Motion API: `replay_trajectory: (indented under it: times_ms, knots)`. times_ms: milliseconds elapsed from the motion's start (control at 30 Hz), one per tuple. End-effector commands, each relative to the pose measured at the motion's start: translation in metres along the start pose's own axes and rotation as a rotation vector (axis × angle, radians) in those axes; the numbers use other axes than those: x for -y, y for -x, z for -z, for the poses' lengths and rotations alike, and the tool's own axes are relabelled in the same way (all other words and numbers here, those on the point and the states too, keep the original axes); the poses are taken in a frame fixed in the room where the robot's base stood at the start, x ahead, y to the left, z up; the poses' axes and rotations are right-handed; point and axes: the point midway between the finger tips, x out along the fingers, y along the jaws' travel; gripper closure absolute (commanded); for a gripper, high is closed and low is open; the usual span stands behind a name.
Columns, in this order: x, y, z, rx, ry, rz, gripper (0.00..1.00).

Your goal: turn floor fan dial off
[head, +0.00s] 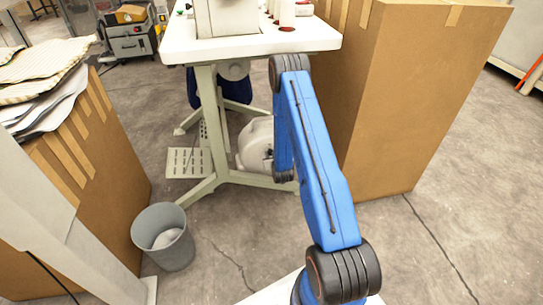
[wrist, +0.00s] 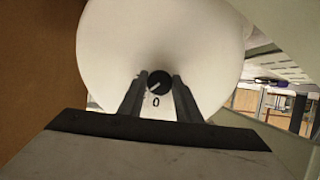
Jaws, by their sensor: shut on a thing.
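In the wrist view, a small round black dial (wrist: 160,79) sits on a large white rounded housing (wrist: 115,40). The dial has a pale slanted pointer line, and a "0" is printed just below it. My gripper (wrist: 160,84) is shut on the dial, with one dark finger on each side. In the head view, a pale rounded housing (head: 255,142) shows low under the table, partly behind my blue arm. No dial can be made out there, and my gripper is hidden from that view.
A white-topped table (head: 240,47) with pale legs stands ahead, with a floor pedal (head: 187,162) below. A large cardboard box (head: 420,90) is close on the right. A grey bin (head: 163,236) and another box (head: 95,170) are on the left.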

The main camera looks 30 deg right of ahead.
Motion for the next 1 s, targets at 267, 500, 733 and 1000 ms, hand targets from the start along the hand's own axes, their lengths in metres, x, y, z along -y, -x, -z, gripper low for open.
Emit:
replay_trajectory:
  times_ms: [267, 500, 733, 1000]
  knots:
    - [0.0021, 0.0001, -0.0001, 0.0, 0.1, -0.041, 0.92]
    - [0.0038, 0.0, -0.001, 0.001, 0.277, -0.113, 0.92]
    - [0.0044, -0.0003, -0.0009, 0.0, 0.458, -0.189, 0.92]
    - [0.0048, -0.0004, -0.0016, 0.0, 0.624, -0.257, 0.92]
